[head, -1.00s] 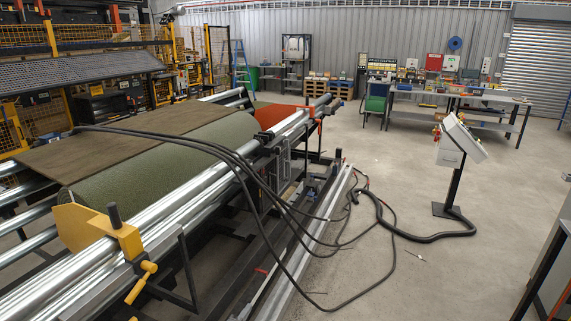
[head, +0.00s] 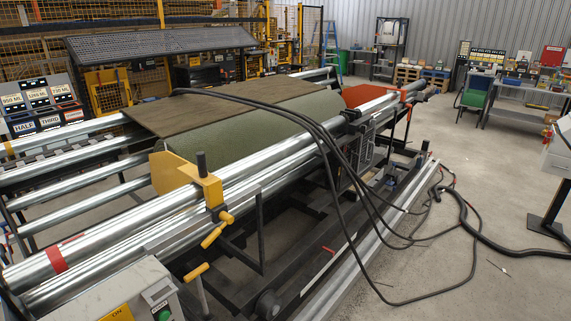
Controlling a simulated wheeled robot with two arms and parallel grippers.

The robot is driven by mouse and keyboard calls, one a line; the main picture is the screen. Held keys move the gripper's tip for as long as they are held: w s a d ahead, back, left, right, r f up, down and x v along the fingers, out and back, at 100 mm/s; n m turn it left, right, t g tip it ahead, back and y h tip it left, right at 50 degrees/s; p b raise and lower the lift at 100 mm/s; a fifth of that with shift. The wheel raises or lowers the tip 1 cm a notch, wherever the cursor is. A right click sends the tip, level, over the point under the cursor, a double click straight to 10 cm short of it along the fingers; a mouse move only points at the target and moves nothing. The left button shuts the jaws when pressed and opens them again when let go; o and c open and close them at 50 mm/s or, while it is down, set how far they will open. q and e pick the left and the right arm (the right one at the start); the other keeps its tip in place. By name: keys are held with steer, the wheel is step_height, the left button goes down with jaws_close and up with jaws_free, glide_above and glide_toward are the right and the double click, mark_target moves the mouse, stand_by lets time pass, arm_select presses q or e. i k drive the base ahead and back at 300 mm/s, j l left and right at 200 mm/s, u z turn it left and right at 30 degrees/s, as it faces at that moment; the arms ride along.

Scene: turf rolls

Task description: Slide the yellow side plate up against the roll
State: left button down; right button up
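The yellow side plate (head: 178,178) stands on the machine's rails at the near end of the roll, with a yellow bracket (head: 209,187), a black upright knob and yellow handles on its right side. The green turf roll (head: 240,135) lies across the steel rollers just beyond the plate. The plate covers part of the roll's near end, so I cannot tell whether they touch. A brown sheet (head: 190,105) lies over the roll's top left. Neither of my grippers is in view.
Black hoses (head: 335,170) arch over the rails and trail on the floor at the right. A red-orange plate (head: 368,96) stands at the roll's far end. A control box (head: 135,295) is at the near left. Open floor lies right.

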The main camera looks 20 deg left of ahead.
mark_target(170, 172)
steer(key=u, duration=0.3)
steer(key=i+l+u, duration=0.15)
steer(key=u, duration=0.2)
steer(key=i+l+u, duration=0.15)
steer(key=u, duration=0.2)
steer(key=i+l+u, duration=0.15)
steer(key=u, duration=0.15)
steer(key=l, duration=0.1)
